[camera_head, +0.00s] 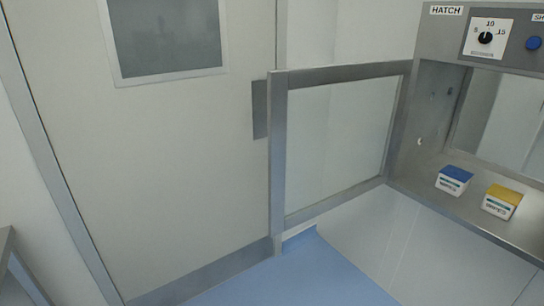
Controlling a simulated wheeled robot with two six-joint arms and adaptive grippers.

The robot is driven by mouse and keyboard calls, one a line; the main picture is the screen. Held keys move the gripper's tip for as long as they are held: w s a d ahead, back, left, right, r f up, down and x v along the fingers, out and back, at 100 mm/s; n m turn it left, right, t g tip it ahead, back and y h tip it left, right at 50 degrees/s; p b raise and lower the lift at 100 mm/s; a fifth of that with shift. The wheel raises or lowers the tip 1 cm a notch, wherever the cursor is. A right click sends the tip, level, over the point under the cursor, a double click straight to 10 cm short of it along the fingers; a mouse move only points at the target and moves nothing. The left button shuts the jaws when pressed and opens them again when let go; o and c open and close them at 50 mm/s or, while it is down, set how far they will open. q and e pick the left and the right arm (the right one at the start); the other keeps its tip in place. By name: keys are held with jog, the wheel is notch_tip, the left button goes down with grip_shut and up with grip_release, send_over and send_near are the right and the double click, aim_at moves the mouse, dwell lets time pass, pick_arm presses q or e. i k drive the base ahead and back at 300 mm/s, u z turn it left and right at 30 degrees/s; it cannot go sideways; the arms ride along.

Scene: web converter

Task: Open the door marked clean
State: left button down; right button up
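A large pale door (150,160) fills the left half of the view. It looks shut and has a grey window (168,35), a metal plate (260,108) near its right edge and a metal kick strip (205,276) along the bottom. No "clean" mark is readable on the door or elsewhere in view. A glazed, steel-framed hatch door (335,130) stands swung out from the hatch at right, overlapping the large door's right edge in the picture. Neither of my grippers is in view.
The steel hatch unit (425,60) holds a blue-topped box (454,181) and a yellow-topped box (501,201). Above are a dial (486,38) and a blue button (533,43). Blue floor (300,280) shows at bottom centre. A grey frame edge (14,262) stands at lower left.

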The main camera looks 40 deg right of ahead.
aim_at(280, 80)
jog(key=z, duration=0.8)
jog(key=i, duration=0.85)
jog(key=z, duration=0.9)
